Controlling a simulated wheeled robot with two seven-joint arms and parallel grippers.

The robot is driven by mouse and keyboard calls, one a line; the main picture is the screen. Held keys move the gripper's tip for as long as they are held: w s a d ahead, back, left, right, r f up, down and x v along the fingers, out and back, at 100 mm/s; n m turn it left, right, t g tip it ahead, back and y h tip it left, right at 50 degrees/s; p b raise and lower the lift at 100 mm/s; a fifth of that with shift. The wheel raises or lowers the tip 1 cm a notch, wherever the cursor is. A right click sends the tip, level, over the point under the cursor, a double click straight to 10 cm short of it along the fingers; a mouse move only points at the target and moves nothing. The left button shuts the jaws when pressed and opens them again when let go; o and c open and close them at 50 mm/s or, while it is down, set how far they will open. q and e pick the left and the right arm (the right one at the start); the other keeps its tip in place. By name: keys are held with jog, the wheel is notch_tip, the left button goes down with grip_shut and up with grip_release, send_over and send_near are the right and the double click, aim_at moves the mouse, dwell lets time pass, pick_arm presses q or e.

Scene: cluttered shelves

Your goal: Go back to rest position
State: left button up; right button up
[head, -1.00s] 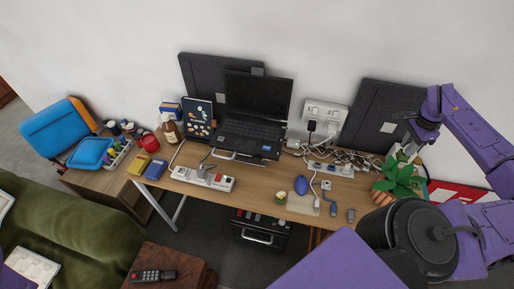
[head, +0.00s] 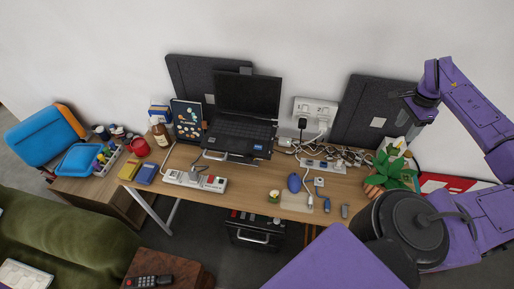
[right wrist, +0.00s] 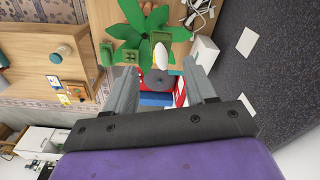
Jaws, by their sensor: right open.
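My right arm is purple and reaches in from the right of the head view. Its gripper (head: 412,108) is raised near the wall, in front of the right dark panel and above the right end of the desk. In the right wrist view the two grey fingers (right wrist: 160,92) are spread apart with nothing between them. A green plant (right wrist: 145,32) shows beyond the fingertips, apart from them. My left gripper is not in view.
The wooden desk (head: 240,185) holds a laptop (head: 243,115), a power strip (head: 195,180), a blue mouse (head: 294,183), tangled cables and the potted plant (head: 391,170). A side table with a blue case (head: 42,135) stands left. A green sofa (head: 60,225) is front left.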

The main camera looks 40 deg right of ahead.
jog(key=shift+a+r, duration=0.1)
jog(key=shift+r, duration=2.2)
jog(key=shift+w, duration=0.1)
